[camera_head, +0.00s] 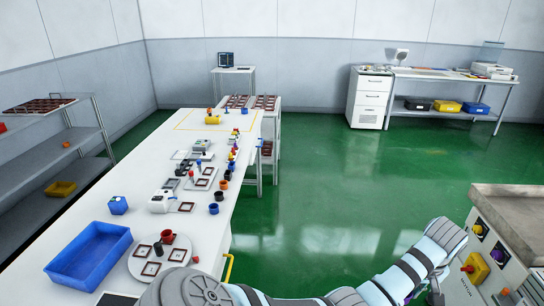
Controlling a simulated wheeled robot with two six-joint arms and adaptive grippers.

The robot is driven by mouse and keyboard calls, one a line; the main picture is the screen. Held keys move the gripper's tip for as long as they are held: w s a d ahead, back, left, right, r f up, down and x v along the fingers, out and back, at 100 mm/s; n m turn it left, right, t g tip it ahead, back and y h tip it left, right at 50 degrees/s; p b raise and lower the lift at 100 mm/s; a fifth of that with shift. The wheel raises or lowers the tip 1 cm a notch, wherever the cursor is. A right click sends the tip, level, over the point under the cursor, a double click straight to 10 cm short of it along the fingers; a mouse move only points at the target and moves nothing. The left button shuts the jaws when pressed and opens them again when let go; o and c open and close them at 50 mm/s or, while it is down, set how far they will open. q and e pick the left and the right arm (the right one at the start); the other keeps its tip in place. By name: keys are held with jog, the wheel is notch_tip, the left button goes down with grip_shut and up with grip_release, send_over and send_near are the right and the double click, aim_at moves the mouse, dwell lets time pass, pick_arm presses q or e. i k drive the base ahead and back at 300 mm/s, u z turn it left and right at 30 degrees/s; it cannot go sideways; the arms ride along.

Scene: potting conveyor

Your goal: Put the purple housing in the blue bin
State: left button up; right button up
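The large blue bin (88,256) stands on the left front of the long white table. My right arm reaches from the bottom middle to the right, away from the bin. Its gripper (434,292) is small, dark and partly cut off at the bottom edge, and its fingers are not clear. My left gripper is not in view.
A round white plate (140,267) with square parts and a red cup (168,237) lies right of the bin. A control cabinet (487,262) with coloured buttons stands close to my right arm. Green floor (330,190) is open beyond.

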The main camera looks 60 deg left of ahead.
aim_at(85, 271)
jog(key=z, duration=0.9)
jog(key=k, duration=1.45)
jog(key=u, duration=2.15)
